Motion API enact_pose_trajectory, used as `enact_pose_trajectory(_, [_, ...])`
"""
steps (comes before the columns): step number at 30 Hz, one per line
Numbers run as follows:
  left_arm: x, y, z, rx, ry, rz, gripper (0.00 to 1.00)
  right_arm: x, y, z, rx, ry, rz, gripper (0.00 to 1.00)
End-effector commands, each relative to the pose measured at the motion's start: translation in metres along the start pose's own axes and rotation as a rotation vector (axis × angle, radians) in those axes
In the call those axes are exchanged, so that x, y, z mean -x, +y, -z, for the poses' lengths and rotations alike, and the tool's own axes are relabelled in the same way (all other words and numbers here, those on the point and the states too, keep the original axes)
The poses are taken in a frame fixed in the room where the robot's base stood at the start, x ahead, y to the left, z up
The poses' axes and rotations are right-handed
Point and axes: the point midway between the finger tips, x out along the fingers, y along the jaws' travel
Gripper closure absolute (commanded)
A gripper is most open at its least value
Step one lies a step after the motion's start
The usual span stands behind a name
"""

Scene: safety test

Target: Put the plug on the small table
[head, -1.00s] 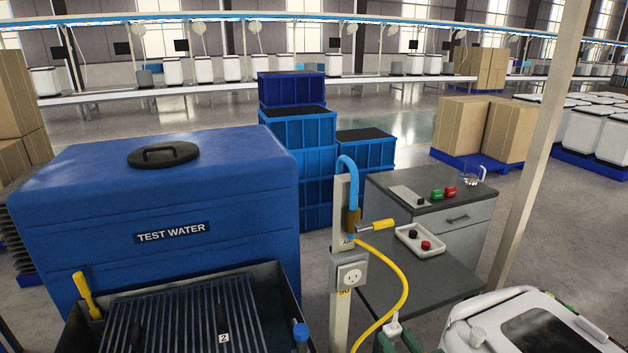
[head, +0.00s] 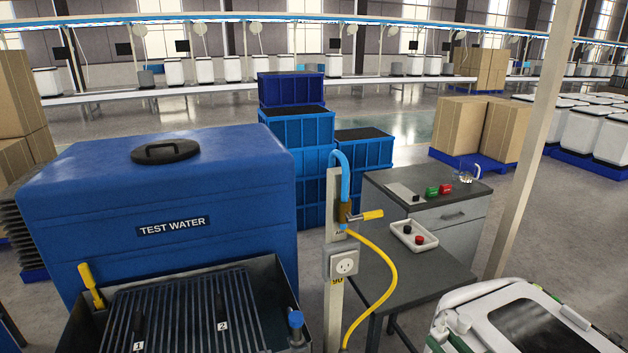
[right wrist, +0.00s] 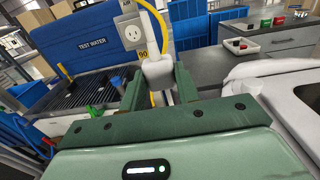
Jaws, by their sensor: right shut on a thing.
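The plug (right wrist: 158,72) is a white block in the right wrist view. My right gripper (right wrist: 158,88), green, is shut on it, with one finger on each side. The fingertips and plug do not show clearly in the head view now. The small table (head: 430,275) is a low dark grey top in front of the drawer cabinet. It also shows in the right wrist view (right wrist: 212,78), to the right of the gripper. The socket (head: 345,266) on the post is empty; in the right wrist view it (right wrist: 133,34) is up and left of the plug. My left gripper is not in view.
A white tray (head: 396,236) with a black and a red button stands on the small table's back part. A yellow hose (head: 394,276) hangs by the table's left edge. A white appliance (head: 480,293) stands at the lower right. The table's front part is clear.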

Motion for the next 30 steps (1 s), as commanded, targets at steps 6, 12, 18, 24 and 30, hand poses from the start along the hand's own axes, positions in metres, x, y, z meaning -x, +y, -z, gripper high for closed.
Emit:
enact_pose_trajectory(6, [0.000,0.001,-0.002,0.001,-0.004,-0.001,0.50,0.011,-0.022,-0.006,-0.002,-0.005,-0.008,1.00])
enact_pose_trajectory(12, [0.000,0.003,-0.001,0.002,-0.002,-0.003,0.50,0.016,-0.010,-0.014,-0.001,-0.005,0.002,1.00])
enact_pose_trajectory(18, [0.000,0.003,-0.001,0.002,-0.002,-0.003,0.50,0.029,0.013,-0.033,0.005,-0.003,0.025,1.00])
enact_pose_trajectory(24, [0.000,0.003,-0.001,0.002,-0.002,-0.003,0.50,0.042,0.031,-0.048,0.004,-0.005,0.053,1.00])
enact_pose_trajectory(30, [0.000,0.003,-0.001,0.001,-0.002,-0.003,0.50,0.067,0.059,-0.074,-0.006,-0.008,0.107,1.00])
